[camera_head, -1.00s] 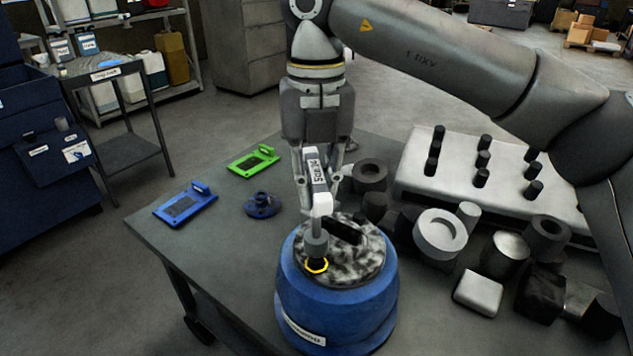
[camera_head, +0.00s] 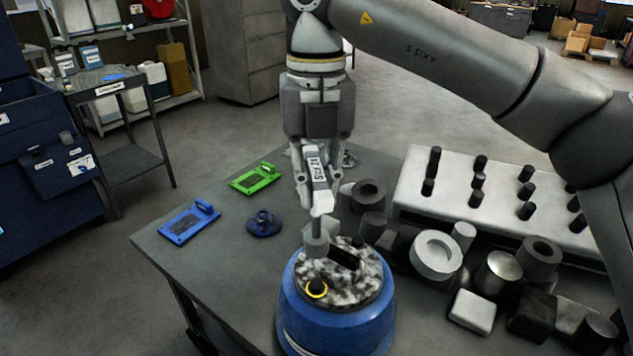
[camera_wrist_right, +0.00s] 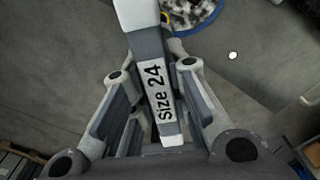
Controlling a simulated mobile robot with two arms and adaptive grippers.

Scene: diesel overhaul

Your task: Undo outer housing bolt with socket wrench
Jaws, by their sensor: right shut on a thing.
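My right gripper (camera_head: 318,190) is shut on the socket wrench (camera_head: 320,200), a grey and white tool marked "Size 24" in the right wrist view (camera_wrist_right: 157,90). The wrench's grey socket (camera_head: 316,242) points down and hangs above the housing top, apart from the bolt. The outer housing bolt (camera_head: 316,287) is dark with a yellow ring around it. It sits near the front edge of the mottled grey top of the blue housing (camera_head: 335,325). My left gripper is not in view.
A blue plate (camera_head: 188,222), a green plate (camera_head: 256,178) and a dark blue round part (camera_head: 263,223) lie on the table (camera_head: 225,262) at left. Several grey cylinders and rings crowd the right, beside a white rack (camera_head: 450,200) with black pegs.

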